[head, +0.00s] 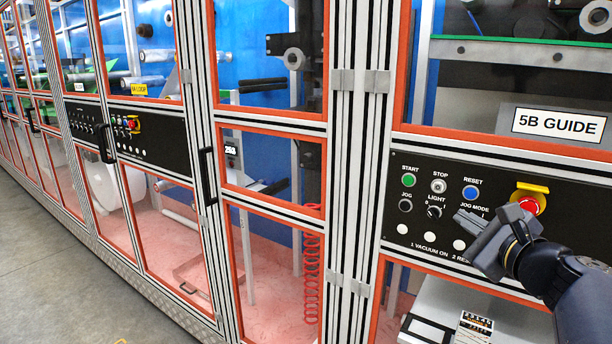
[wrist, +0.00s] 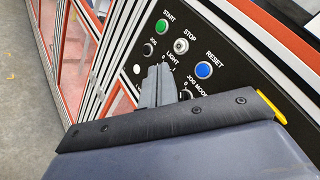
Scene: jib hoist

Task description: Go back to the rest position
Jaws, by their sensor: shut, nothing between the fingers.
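My gripper (head: 468,222) is shut and empty in front of the black control panel (head: 415,168) at the right of the head view. Its fingertips are by the LIGHT knob (head: 434,211) and the JOG MODE label. In the wrist view my gripper (wrist: 157,72) points at the panel, with its fingers side by side and part of the LIGHT knob hidden behind them. I cannot tell whether the fingertips touch the panel. My arm comes in from the lower right.
The green START button (head: 408,180), STOP button (head: 438,186), blue RESET button (head: 470,192) and red emergency stop (head: 528,204) are close to my gripper. Framed machine doors with a black handle (head: 207,176) run off left. Grey floor (head: 40,270) is clear at left.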

